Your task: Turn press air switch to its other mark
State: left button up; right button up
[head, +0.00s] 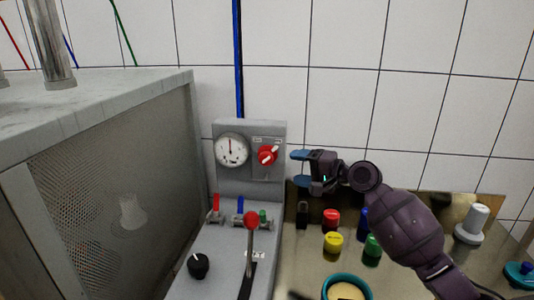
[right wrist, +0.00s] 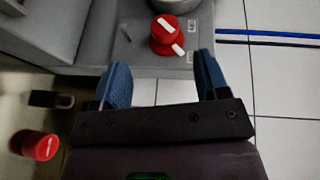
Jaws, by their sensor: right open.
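The press air switch is a red round knob (head: 267,155) with a white bar, on the grey control panel (head: 249,188) beside a dial gauge. Its bar slants up to the right, towards the right of two small labels above it. The knob also shows in the right wrist view (right wrist: 162,45), beyond the fingertips. My right gripper (head: 299,168) is just right of the panel, its blue fingers pointing left towards the knob. It is open and empty, apart from the knob. My left gripper is not in view.
Below the switch are small red, blue and green valve levers (head: 239,212), a red-topped lever (head: 250,221) and a black knob (head: 199,264). Coloured cylinders (head: 333,241) stand on the surface below my right arm. A grey mesh-sided cabinet (head: 115,190) fills the left.

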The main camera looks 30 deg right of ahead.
aim_at(268, 161)
jog(key=x, duration=1.1)
jog(key=shift+w+d+r, duration=0.15)
jog(key=shift+w+r, duration=0.05)
jog(key=shift+r, duration=0.05)
jog(key=shift+r, duration=0.1)
jog(key=c, duration=0.9)
